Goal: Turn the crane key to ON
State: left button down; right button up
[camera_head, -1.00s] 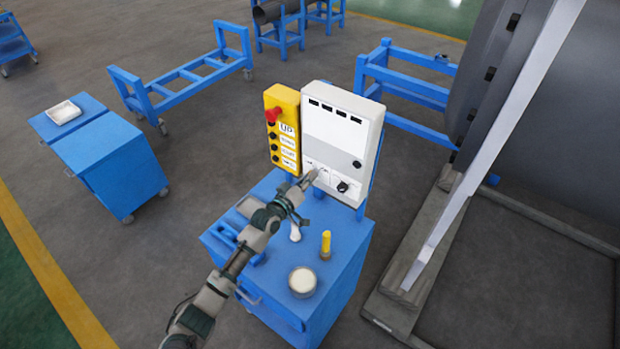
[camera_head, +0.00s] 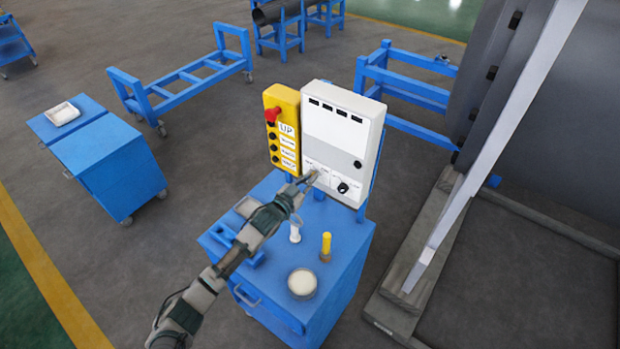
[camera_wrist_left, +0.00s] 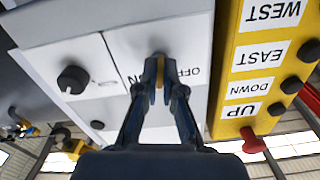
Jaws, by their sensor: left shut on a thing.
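The white control box (camera_head: 340,130) stands on the blue cart, and its lower panel carries the crane key. My left gripper (camera_head: 313,177) reaches the lower left of that panel. In the left wrist view, which is upside down, my left gripper (camera_wrist_left: 159,88) is shut on the crane key (camera_wrist_left: 159,72). The key sits between the panel's ON and OFF labels, and the fingers cover most of it. I cannot tell exactly which way it points. A black knob (camera_wrist_left: 73,79) is on the neighbouring panel, apart from the fingers. My right gripper is not in view.
A yellow pendant (camera_head: 282,130) with a red button is beside the box. The blue cart (camera_head: 335,262) holds a yellow-topped item (camera_head: 326,244), a round pale container (camera_head: 302,282) and a small white item (camera_head: 295,234). A large grey shell (camera_head: 560,120) stands at right.

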pick_arm(q)
jog(key=m, duration=0.6)
jog(key=shift+f+p, duration=0.2)
jog(key=shift+p, duration=0.2)
jog(key=shift+s+m, duration=0.1)
jog(key=shift+m, duration=0.2)
jog(key=c, duration=1.3)
grip_release()
jog(key=v, duration=1.2)
